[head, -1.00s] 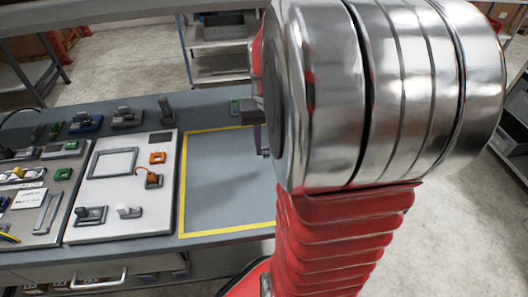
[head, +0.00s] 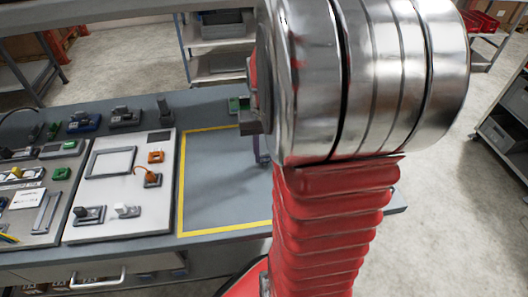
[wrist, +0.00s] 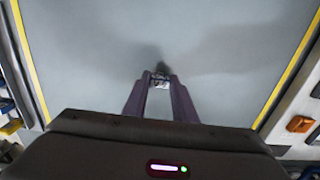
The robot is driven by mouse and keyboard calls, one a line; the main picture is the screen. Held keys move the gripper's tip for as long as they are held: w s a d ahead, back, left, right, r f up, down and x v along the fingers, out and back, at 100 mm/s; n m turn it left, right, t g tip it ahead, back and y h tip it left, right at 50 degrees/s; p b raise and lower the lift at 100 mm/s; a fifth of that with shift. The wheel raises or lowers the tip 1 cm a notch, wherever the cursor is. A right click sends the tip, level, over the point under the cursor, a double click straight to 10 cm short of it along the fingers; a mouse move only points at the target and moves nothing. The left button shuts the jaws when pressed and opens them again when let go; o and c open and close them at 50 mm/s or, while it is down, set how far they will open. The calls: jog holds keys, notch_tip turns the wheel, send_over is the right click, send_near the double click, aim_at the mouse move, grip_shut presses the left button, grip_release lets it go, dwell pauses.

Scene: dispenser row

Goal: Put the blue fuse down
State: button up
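My gripper (head: 262,157) is over the yellow-outlined area (head: 224,228) of the bench, mostly hidden behind my arm in the head view. In the wrist view my gripper (wrist: 160,76) has its purple fingers close together, with a small piece with pale markings (wrist: 160,84) between the tips. This is where the blue fuse is held, but its blue colour does not show clearly. A dark shadow lies just beyond the tips on the grey surface. I cannot tell whether the piece touches the surface.
The outlined area looks otherwise empty. A pale panel (head: 88,228) with an orange part (head: 156,157) and several fittings lies to its left. A blue block (head: 84,122) and dark fittings stand along the back. A green part (head: 238,104) is at the back near my arm.

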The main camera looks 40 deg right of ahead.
jog(key=o, duration=0.4)
notch_tip(320, 180, up, 12)
jog(key=shift+r, duration=0.1)
dwell(0.6)
dwell(0.6)
jog(key=shift+s+a+r+n+t, duration=0.1)
jog(key=shift+s+a+n+t, duration=0.8)
jog(key=shift+a, duration=3.05)
jog(key=shift+s+a+r+n+t, duration=0.15)
jog(key=shift+s+a+n+t, duration=0.75)
jog(key=shift+a, duration=3.05)
jog(key=shift+s+a+r+n+t, duration=0.1)
jog(key=shift+s+a+n+t, duration=0.8)
jog(key=shift+a, duration=3.05)
jog(key=shift+w+n, duration=0.4)
jog(key=shift+n, duration=0.3)
jog(key=shift+c, duration=0.2)
